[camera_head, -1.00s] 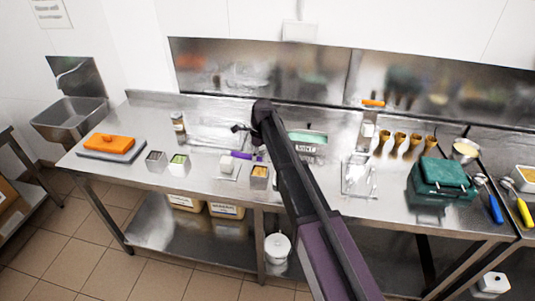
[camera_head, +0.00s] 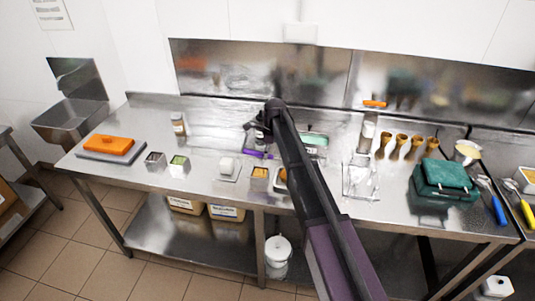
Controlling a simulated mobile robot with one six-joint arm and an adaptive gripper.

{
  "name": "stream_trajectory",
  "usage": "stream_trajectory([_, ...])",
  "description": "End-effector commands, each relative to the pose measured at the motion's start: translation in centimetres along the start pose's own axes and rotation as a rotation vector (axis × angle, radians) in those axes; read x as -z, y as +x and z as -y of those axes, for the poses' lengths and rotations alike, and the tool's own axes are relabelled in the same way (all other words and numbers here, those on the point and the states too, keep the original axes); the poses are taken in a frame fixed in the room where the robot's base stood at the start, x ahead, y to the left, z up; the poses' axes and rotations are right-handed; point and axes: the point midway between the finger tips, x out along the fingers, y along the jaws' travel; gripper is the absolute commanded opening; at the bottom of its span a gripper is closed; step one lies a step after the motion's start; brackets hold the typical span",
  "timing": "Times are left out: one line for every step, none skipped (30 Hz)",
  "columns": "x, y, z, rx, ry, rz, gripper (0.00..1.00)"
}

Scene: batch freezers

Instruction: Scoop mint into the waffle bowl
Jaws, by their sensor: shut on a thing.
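The mint-green ice cream (camera_head: 316,139) is in a metal tub (camera_head: 313,152) at the back of the counter, partly hidden by my arm. My gripper (camera_head: 262,141) is left of the tub, above the counter. It appears shut on a purple-handled scoop (camera_head: 256,153); the fingers and the scoop's head are too small and dark to make out. A brownish thing (camera_head: 281,180) shows just left of my arm near the counter's front. It may be the waffle bowl, but my arm hides part of it.
A white cup on a tray (camera_head: 227,167) and small topping tins (camera_head: 179,164) stand along the front. Several cones (camera_head: 400,145) stand at the back right. A green box (camera_head: 445,179) is at the right, an orange-topped board (camera_head: 109,145) at the left.

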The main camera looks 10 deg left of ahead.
Motion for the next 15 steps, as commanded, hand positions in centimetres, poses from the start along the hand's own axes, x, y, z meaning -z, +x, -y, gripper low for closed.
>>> stream_trajectory([0.1,0.4,0.1,0.0,0.0,0.0,0.0])
stream_trajectory([0.1,0.6,0.1,0.0,0.0,0.0,0.0])
stream_trajectory([0.1,0.8,0.2,0.0,0.0,0.0,0.0])
stream_trajectory([0.1,1.0,0.2,0.0,0.0,0.0,0.0])
stream_trajectory([0.2,1.1,0.2,0.0,0.0,0.0,0.0])
stream_trajectory([0.2,1.4,0.3,0.0,0.0,0.0,0.0])
stream_trajectory([0.2,1.6,0.3,0.0,0.001,0.0,0.0])
stream_trajectory([0.3,1.7,0.4,0.0,0.001,0.0,0.0])
stream_trajectory([0.3,2.0,0.4,0.0,0.001,0.0,0.0])
stream_trajectory([0.3,2.2,0.5,0.0,0.001,0.0,0.0])
stream_trajectory([0.4,2.2,0.4,0.004,0.0,0.0,0.0])
stream_trajectory([0.4,1.9,0.0,0.031,-0.003,-0.001,0.0])
stream_trajectory([0.4,1.9,-0.1,0.048,-0.005,-0.001,0.0])
stream_trajectory([0.4,1.9,-0.1,0.066,-0.008,-0.001,0.0])
stream_trajectory([0.4,1.9,-0.2,0.088,-0.01,-0.002,0.0])
